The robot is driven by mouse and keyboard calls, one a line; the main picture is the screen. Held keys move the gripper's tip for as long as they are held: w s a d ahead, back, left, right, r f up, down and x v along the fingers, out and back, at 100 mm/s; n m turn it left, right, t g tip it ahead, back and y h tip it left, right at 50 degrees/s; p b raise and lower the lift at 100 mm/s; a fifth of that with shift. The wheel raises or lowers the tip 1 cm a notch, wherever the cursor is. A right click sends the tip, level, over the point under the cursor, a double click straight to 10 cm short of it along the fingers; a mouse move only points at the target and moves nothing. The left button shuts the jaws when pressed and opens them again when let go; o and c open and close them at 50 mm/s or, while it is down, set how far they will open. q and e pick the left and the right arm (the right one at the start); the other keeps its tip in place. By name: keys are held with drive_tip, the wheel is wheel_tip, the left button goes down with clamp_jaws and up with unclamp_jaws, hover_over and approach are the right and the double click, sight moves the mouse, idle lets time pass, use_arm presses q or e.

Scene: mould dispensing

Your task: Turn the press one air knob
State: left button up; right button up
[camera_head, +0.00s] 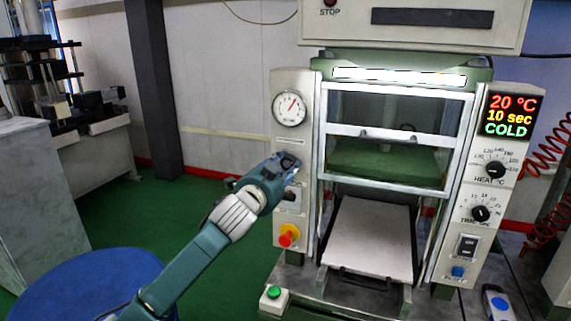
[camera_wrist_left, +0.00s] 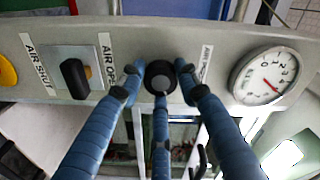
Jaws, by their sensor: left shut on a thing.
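The press air knob (camera_wrist_left: 161,76) is a round black knob on the grey panel, in the middle of the left wrist view. My left gripper (camera_head: 287,163) reaches the press's left column below the gauge in the head view. The left wrist view shows its blue fingers (camera_wrist_left: 159,92) shut around the knob, two at its sides and one below. The gripper hides the knob in the head view. My right gripper is in neither view.
The pressure gauge (camera_head: 290,108) sits above the gripper. A black air lever (camera_wrist_left: 75,78) stands between AIR SHUT and AIR OPEN labels. A red-and-yellow emergency button (camera_head: 288,235) is lower on the column. A blue drum (camera_head: 85,285) stands below my left arm.

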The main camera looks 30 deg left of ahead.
use_arm(q)
drive_tip(key=m+p, duration=0.2)
drive_tip(key=shift+r+m, duration=0.15)
drive_tip(key=shift+m, duration=0.25)
drive_tip(key=shift+m+p, duration=0.5)
drive_tip(key=shift+m, duration=0.4)
drive_tip(key=o, duration=1.1)
drive_tip(key=shift+s, duration=0.1)
drive_tip(key=s, duration=0.4)
drive_tip(key=s+d, duration=0.1)
drive_tip(key=s, duration=0.2)
drive_tip(key=s+d, duration=0.1)
drive_tip(key=s, duration=0.3)
drive_tip(key=shift+s+d, duration=0.15)
drive_tip(key=shift+s, duration=0.2)
